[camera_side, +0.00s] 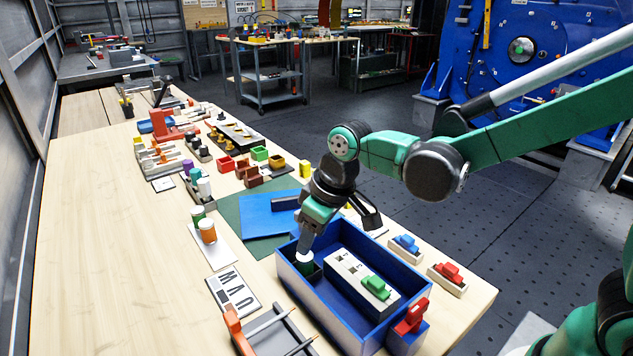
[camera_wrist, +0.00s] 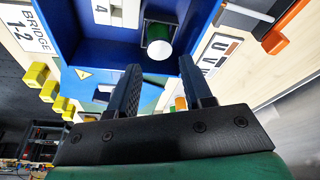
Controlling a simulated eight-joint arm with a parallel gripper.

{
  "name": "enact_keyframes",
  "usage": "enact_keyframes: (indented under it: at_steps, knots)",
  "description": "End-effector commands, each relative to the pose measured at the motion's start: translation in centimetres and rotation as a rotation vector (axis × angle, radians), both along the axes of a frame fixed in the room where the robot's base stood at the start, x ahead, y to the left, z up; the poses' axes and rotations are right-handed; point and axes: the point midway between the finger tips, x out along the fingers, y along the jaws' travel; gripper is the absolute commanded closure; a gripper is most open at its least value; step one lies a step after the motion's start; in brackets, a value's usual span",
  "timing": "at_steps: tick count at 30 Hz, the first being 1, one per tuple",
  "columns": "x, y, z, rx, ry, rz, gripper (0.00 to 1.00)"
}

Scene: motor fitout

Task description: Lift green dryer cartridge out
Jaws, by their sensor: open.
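A dark green cartridge with a round white top stands inside a blue box (camera_side: 375,322), in its left corner. In the side view the white top (camera_side: 304,258) shows just below my gripper (camera_side: 306,248), which partly hides the cartridge. In the wrist view the green body (camera_wrist: 157,32) and white top lie just beyond my gripper (camera_wrist: 160,68). My fingers are apart, with nothing between them. Whether a fingertip touches the white top cannot be told.
A white block (camera_side: 350,275) with a green switch-like part (camera_side: 376,287) sits in the box beside the cartridge. Blue (camera_side: 406,244) and red (camera_side: 449,275) parts stand on the right. The UVW card (camera_side: 233,291) lies on the left. Box walls surround my gripper closely.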

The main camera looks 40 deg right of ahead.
Motion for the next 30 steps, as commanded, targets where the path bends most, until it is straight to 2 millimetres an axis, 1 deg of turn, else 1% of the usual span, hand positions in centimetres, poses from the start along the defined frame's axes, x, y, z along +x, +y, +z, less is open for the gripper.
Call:
enact_keyframes:
  at_steps: [6, 12, 16, 23, 24, 26, 27, 28, 29, 30]
  knots:
    - [0.7, 0.3, -2.5, 0.000, -0.001, 0.000, 0.55]
    - [1.2, 0.5, -4.2, 0.000, -0.002, -0.001, 0.55]
    - [1.3, 0.5, -4.7, 0.000, -0.002, -0.001, 0.55]
    - [1.3, 0.5, -4.7, 0.000, -0.002, -0.001, 0.55]
    - [1.3, 0.5, -4.7, 0.000, -0.002, -0.002, 0.61]
    - [1.3, 0.5, -4.7, 0.000, -0.002, -0.002, 0.78]
    - [1.3, 0.5, -4.7, 0.000, -0.002, -0.002, 0.89]
    - [1.3, 0.5, -4.7, 0.000, -0.002, -0.002, 0.98]
    - [1.3, 0.5, -4.7, 0.000, -0.002, -0.002, 1.00]
    - [1.3, 0.5, -4.7, 0.000, -0.002, -0.002, 1.00]
